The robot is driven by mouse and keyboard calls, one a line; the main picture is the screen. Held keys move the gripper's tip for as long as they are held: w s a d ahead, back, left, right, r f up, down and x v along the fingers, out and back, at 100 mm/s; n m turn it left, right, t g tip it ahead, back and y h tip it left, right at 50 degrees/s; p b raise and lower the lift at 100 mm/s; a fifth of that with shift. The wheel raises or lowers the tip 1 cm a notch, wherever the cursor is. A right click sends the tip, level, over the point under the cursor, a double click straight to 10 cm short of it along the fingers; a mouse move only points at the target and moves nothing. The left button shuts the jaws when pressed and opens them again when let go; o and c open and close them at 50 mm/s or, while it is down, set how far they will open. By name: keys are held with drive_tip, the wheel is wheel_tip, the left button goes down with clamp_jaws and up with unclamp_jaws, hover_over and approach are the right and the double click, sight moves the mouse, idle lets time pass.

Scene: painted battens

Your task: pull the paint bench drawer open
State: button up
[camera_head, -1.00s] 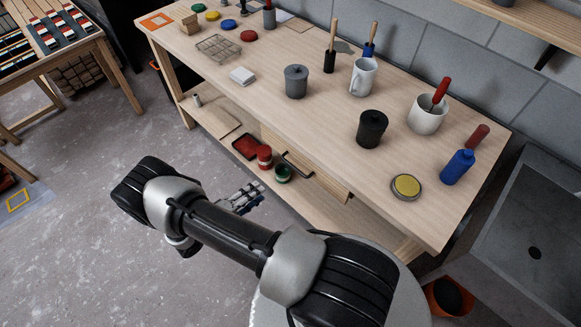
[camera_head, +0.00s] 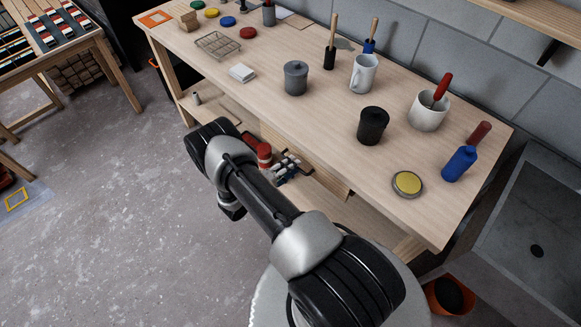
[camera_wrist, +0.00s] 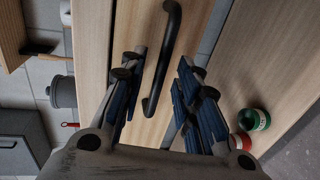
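The paint bench (camera_head: 330,112) has a light wood drawer (camera_head: 325,180) under its top. The drawer front (camera_wrist: 194,30) fills the middle of the wrist view and looks closed. Its black bar handle (camera_wrist: 168,48) crosses the front between my fingers. My gripper (camera_wrist: 160,68) is open, with blue-padded fingers on both sides of the handle. I see no clear contact with the handle. In the head view my gripper (camera_head: 284,168) is at the drawer front, and the handle is mostly hidden behind it.
A red can (camera_head: 264,154) stands on the lower shelf beside my gripper. A green can (camera_wrist: 254,119) shows at the right in the wrist view. The floor in front of the bench is clear.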

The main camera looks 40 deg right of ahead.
drive_tip(key=shift+d, duration=0.2)
clamp_jaws()
idle(0.3)
idle(0.4)
